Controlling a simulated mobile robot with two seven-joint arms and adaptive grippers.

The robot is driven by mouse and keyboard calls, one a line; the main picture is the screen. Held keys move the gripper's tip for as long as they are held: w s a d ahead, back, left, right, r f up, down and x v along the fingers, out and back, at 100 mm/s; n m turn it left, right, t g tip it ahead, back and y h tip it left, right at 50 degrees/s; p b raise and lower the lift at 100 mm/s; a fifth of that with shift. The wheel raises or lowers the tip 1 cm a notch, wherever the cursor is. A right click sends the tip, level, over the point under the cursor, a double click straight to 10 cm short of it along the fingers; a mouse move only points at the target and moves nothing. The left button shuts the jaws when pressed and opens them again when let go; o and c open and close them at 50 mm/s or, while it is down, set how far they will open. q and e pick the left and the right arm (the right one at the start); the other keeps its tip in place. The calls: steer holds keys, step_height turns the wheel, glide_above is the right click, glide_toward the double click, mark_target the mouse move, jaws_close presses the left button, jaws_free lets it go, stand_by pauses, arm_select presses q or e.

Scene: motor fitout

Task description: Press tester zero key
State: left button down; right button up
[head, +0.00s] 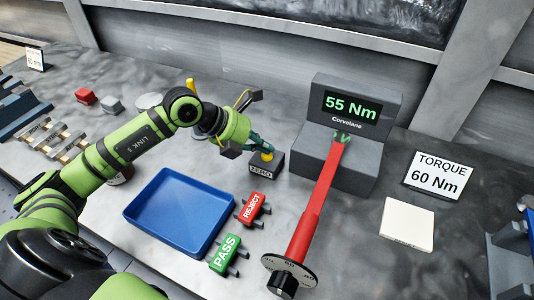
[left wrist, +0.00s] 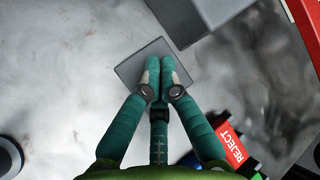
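The zero key is a small dark box (head: 265,166) labelled ZERO, with a yellow button (head: 267,156) on top, in front of the tester (head: 345,160). The tester is grey and its display (head: 351,106) reads 55 Nm. My left gripper (head: 263,149) points down at the yellow button, its fingertips at or just above it; I cannot tell whether they touch. In the left wrist view the teal fingers are together, with nothing visible between them, over the box's grey top (left wrist: 130,72), and hide the button. My right gripper is not in view.
A red torque wrench (head: 318,190) rests on the tester and reaches forward. A red REJECT block (head: 252,209), a green PASS block (head: 224,254) and an empty blue tray (head: 133,211) stand in front. A sign (head: 438,176) reads TORQUE 60 Nm, near a white pad (head: 407,224).

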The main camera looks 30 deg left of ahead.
mark_target(263, 155)
arm_select(q)
steer(key=shift+f, duration=0.25)
stand_by(0.4)
steer(key=shift+r+p, duration=0.4)
steer(key=shift+r, duration=0.55)
steer(key=shift+r+p, duration=1.7)
steer(key=shift+r, duration=0.85)
steer(key=shift+f, duration=0.1)
